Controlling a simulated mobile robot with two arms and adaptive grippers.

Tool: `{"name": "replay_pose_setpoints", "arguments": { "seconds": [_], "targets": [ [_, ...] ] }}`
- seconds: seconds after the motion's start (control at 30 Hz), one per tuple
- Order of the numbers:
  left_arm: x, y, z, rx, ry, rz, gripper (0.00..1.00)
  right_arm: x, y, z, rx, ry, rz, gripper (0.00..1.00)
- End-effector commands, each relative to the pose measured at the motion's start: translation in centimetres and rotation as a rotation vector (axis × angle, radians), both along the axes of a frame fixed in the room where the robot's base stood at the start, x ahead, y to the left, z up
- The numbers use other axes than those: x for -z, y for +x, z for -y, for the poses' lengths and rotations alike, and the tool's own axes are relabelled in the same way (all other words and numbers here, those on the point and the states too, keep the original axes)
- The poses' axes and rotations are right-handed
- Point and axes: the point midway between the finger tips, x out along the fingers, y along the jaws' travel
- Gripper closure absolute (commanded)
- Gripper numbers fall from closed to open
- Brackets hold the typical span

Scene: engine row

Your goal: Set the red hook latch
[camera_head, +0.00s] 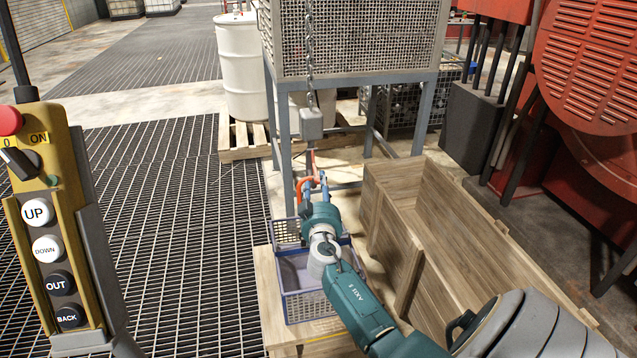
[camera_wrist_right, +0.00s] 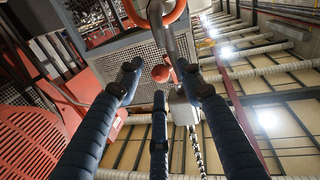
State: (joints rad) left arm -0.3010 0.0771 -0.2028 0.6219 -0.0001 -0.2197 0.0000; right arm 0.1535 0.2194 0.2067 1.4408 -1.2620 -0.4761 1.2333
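An orange-red hook (camera_head: 300,189) hangs below a grey hoist block (camera_head: 311,124) on a chain (camera_head: 310,50). My right gripper (camera_head: 314,182) is beside the hook, pointing up at it. In the right wrist view its blue-grey fingers (camera_wrist_right: 158,82) are spread apart. A red ball (camera_wrist_right: 161,73) shows between their tips; I cannot tell whether any finger touches it. The curved orange hook (camera_wrist_right: 156,12) is cut by the top edge of that view, with a grey metal piece beside it. The latch is not clear in the head view. My left gripper is out of view.
A blue-rimmed basket (camera_head: 302,305) stands beneath my right forearm. A long wooden crate (camera_head: 435,270) is to its right. The steel frame's legs (camera_head: 286,160) stand behind the hook. A yellow control pendant (camera_head: 45,225) is at left. The grating floor (camera_head: 190,230) is clear.

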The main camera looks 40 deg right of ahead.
Motion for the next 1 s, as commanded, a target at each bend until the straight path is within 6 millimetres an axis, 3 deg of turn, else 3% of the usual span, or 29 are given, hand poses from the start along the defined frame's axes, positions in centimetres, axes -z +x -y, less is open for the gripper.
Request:
{"name": "replay_pose_setpoints", "arguments": {
  "seconds": [0.17,0.47,0.67,1.0],
  "targets": [
    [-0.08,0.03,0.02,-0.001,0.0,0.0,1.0,0.04,1.12,0.88,-0.001,0.001,-0.001,0.62],
    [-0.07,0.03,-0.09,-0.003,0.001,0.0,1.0,0.06,1.24,1.0,-0.001,0.001,-0.001,0.62],
    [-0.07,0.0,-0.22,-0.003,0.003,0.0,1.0,0.09,1.22,0.99,-0.001,0.001,-0.001,1.0],
    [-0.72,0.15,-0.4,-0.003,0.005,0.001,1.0,-0.2,1.43,0.96,-0.001,0.009,-0.012,1.0]
  ]
}}
